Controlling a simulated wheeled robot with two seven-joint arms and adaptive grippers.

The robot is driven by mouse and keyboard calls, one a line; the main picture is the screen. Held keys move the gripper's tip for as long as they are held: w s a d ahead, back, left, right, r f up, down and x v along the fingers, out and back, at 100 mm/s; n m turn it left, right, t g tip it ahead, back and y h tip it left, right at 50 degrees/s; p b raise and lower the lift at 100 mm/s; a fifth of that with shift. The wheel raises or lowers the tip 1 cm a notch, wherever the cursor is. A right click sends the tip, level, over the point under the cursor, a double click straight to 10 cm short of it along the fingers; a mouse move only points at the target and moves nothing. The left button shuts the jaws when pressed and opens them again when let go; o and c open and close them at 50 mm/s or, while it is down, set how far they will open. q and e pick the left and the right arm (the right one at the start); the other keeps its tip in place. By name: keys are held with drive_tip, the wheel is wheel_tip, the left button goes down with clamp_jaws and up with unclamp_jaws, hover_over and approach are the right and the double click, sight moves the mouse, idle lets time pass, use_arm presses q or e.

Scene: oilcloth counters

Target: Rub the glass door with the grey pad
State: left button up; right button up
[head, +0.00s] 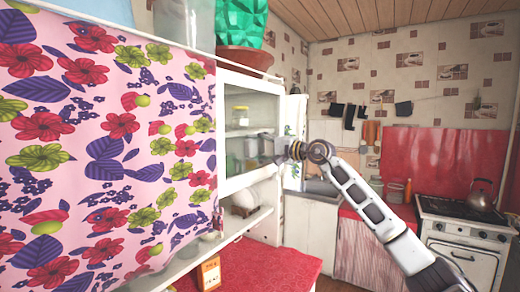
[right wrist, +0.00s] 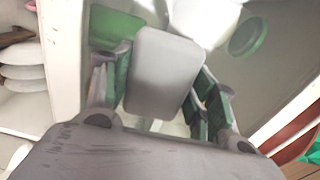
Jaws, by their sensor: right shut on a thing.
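My right gripper (head: 272,148) reaches in from the right to the front of the white cabinet. It is shut on the grey pad, a rounded flat block that shows between the green-lined fingers in the right wrist view (right wrist: 165,72). The glass door (head: 238,132) of the cabinet is see-through, with jars and dishes visible behind it. The pad is right in front of the pane; I cannot tell whether they touch. My left gripper is not in view.
A flowered cloth (head: 110,140) covers the left front of the cabinet. An open shelf (head: 240,222) lies below the door. At the right is a stove with a kettle (head: 481,194).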

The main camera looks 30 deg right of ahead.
drive_tip(key=shift+s+a, duration=0.25)
drive_tip(key=shift+a, duration=0.2)
drive_tip(key=shift+s+a, duration=0.2)
drive_tip(key=shift+a, duration=0.25)
drive_tip(key=shift+s, duration=0.1)
drive_tip(key=shift+f+b, duration=0.1)
drive_tip(key=shift+b, duration=0.25)
drive_tip(key=shift+b+v, duration=1.7)
drive_tip(key=shift+v, duration=0.95)
drive_tip(key=shift+s+d, duration=0.15)
drive_tip(key=shift+d, duration=0.05)
drive_tip(key=shift+s, duration=0.1)
